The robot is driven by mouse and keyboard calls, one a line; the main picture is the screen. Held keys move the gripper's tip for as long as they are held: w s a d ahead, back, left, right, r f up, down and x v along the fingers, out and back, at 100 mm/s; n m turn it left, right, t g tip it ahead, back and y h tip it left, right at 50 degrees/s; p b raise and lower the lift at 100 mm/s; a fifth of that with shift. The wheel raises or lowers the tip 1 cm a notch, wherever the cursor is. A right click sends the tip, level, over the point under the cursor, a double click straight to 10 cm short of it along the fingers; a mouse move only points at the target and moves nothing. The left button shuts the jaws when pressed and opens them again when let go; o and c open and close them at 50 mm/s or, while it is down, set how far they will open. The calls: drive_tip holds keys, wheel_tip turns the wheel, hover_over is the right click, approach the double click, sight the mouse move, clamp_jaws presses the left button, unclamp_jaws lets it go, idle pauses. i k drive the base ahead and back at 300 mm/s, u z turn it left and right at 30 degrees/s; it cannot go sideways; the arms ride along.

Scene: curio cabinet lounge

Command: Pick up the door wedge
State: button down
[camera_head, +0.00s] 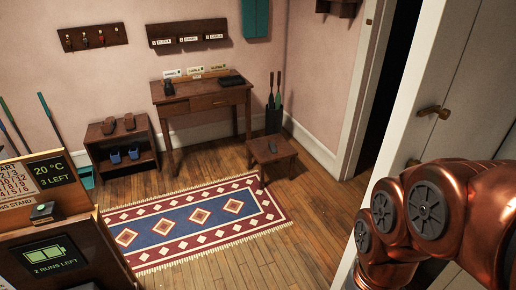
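I cannot make out the door wedge for certain in this view. My copper-coloured arm fills the lower right, in front of the pale door. My gripper is out of view.
A patterned rug (163,217) lies on the wooden floor. A desk (205,98) stands at the back wall, beside the small shelf (135,146). A wooden stand (60,240) with displays blocks the lower left. A pale door (437,95) is at the right.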

sight(272, 145)
drive_tip(key=z, duration=0.05)
drive_tip(key=k, duration=0.5)
drive_tip(key=u, duration=0.7)
drive_tip(key=i, duration=3.85)
drive_tip(key=z, duration=0.95)
drive_tip(key=i, duration=1.05)
drive_tip(key=z, duration=0.05)
